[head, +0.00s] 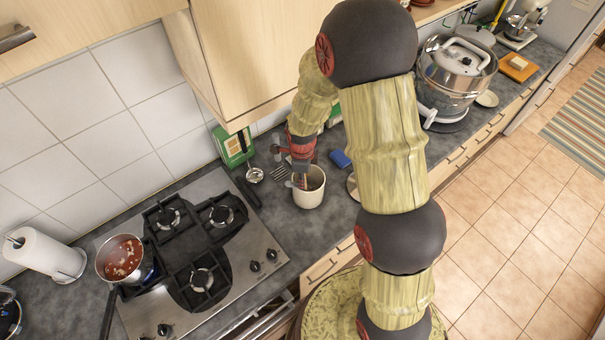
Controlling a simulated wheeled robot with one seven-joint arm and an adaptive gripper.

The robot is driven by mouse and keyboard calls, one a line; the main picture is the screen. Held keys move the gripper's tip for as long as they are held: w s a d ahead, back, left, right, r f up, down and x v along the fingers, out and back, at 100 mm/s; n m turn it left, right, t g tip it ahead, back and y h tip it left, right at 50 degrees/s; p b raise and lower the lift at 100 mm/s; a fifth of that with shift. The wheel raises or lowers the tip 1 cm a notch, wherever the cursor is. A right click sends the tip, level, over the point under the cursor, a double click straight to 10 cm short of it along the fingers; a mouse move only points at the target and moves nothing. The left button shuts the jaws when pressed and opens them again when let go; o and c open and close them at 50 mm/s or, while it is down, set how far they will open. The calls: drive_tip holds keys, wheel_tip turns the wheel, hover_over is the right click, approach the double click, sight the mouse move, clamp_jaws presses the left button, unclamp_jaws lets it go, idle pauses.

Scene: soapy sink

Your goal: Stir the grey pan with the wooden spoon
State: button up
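The grey pan (105,270) sits on the left part of the hob, with red, lumpy food (124,262) in it. Its dark handle points toward the lower edge of the view. My gripper (300,181) points down at the mouth of a cream-coloured crock (310,197) on the worktop right of the hob. My arm and the gripper's small size hide whether its fingers are open or shut. I cannot make out the wooden spoon; the crock's inside is mostly hidden.
The hob (262,243) has black grates and several knobs. A ladle (254,174), a green box (231,148) and a blue sponge (341,159) are near the crock. A paper towel roll (42,253) stands left of the pan. Wooden cabinets (245,50) hang above.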

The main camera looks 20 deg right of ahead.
drive_tip(key=c, duration=0.3)
drive_tip(key=c, duration=0.4)
clamp_jaws()
idle(0.3)
